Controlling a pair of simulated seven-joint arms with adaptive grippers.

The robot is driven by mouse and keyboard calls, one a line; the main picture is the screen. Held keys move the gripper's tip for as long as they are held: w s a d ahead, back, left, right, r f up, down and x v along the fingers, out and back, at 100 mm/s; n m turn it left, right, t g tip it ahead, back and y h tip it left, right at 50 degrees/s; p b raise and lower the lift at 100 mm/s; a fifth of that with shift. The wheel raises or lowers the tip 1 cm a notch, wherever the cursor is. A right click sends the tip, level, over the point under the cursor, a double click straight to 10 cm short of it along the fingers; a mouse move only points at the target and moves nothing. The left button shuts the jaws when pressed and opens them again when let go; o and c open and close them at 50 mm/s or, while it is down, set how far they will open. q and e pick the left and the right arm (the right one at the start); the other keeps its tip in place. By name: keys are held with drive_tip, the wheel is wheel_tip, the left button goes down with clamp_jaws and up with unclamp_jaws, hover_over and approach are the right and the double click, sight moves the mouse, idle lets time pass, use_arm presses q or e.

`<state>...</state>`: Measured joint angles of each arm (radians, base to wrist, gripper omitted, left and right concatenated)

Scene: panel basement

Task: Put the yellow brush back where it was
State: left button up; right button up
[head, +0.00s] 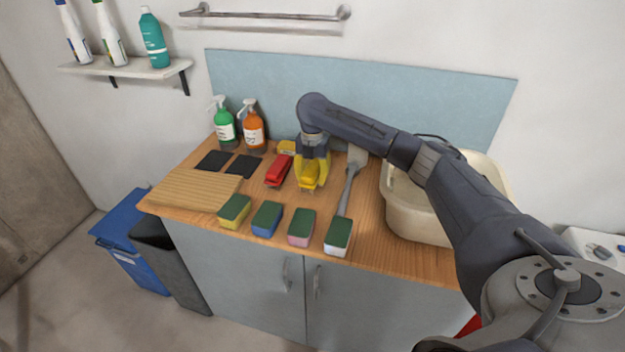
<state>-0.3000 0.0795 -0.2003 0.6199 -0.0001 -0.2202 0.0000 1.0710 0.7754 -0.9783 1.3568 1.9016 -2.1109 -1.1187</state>
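The yellow brush (309,177) is in the middle of the wooden counter (368,215), just right of a red brush (279,170). My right gripper (311,174) reaches down over it from above. Its fingers lie along both sides of the yellow brush and appear shut on it. Whether the brush rests on the wood or is slightly raised cannot be told. My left gripper is not in view.
Several sponges (267,218) line the counter's front. A grey scraper (351,180) lies to the right, beside a cream basin (415,222). Dark pads (214,160), a cutting board (195,188), a green bottle (224,125) and an orange bottle (253,130) stand left.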

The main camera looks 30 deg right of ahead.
sight(312, 166)
drive_tip(key=shift+f, duration=0.6)
drive_tip(key=shift+f, duration=0.15)
drive_tip(key=o, duration=1.2)
drive_tip(key=shift+c, duration=0.2)
wheel_tip(312, 166, up, 12)
drive_tip(key=shift+r, duration=0.15)
